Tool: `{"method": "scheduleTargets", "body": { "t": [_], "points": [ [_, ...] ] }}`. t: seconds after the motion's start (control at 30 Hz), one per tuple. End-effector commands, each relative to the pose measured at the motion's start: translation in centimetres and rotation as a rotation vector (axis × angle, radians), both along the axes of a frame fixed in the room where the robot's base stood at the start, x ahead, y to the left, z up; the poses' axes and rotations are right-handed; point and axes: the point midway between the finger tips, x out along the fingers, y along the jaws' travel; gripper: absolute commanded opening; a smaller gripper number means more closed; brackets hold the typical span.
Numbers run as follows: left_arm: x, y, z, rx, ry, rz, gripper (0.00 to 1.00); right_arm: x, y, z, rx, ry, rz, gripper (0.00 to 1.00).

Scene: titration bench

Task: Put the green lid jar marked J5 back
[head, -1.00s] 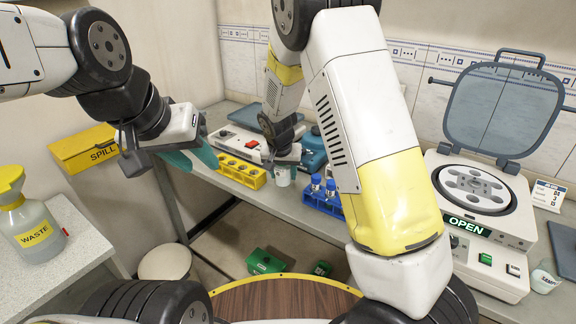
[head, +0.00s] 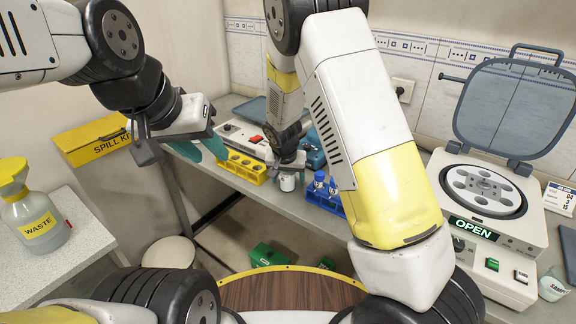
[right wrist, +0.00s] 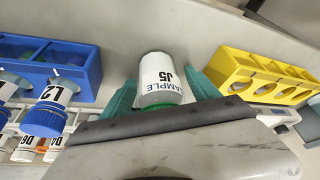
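The jar marked J5 (right wrist: 161,82) is white, with a "SAMPLE J5" label and a green lid (right wrist: 155,106) at the gripper end. My right gripper (right wrist: 160,92) has its teal fingers on both sides of the jar, shut on it. In the head view the jar (head: 287,183) hangs below my right gripper (head: 288,170), between the yellow and blue racks near the bench's front edge. I cannot tell whether its base touches the bench. My left gripper (head: 204,151) is in the air at the left, with nothing visible in it; its finger gap is unclear.
The yellow rack (head: 240,167) stands left of the jar, and the blue rack (head: 326,200) with blue-capped bottles (head: 320,181) right of it. An open centrifuge (head: 490,215) is at the right. A waste bottle (head: 36,220) stands at the far left. Green boxes (head: 267,255) lie low under the bench.

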Motion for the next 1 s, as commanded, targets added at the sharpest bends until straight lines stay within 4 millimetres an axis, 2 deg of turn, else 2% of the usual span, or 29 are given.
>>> {"method": "scheduleTargets", "body": {
  "t": [0.13,0.23,0.6,0.87,1.0],
  "points": [
    [0.0,0.0,0.0,0.0,0.0,0.0,0.36,0.0,0.0,0.3,0.001,-0.001,-0.001,0.7],
    [0.0,0.0,0.0,0.0,0.0,0.0,0.36,-0.3,0.1,1.2,0.001,-0.002,0.0,0.7],
    [0.0,0.0,0.0,0.0,0.0,0.0,0.36,-3.1,0.7,8.3,0.004,-0.004,0.003,0.7],
    [0.0,0.0,0.0,0.0,0.0,0.0,0.36,-4.4,0.7,11.1,0.001,0.0,-0.001,0.7],
    [0.0,0.0,0.0,0.0,0.0,0.0,0.36,-5.2,-0.5,12.7,0.03,0.009,-0.002,0.7]
  ]
}}
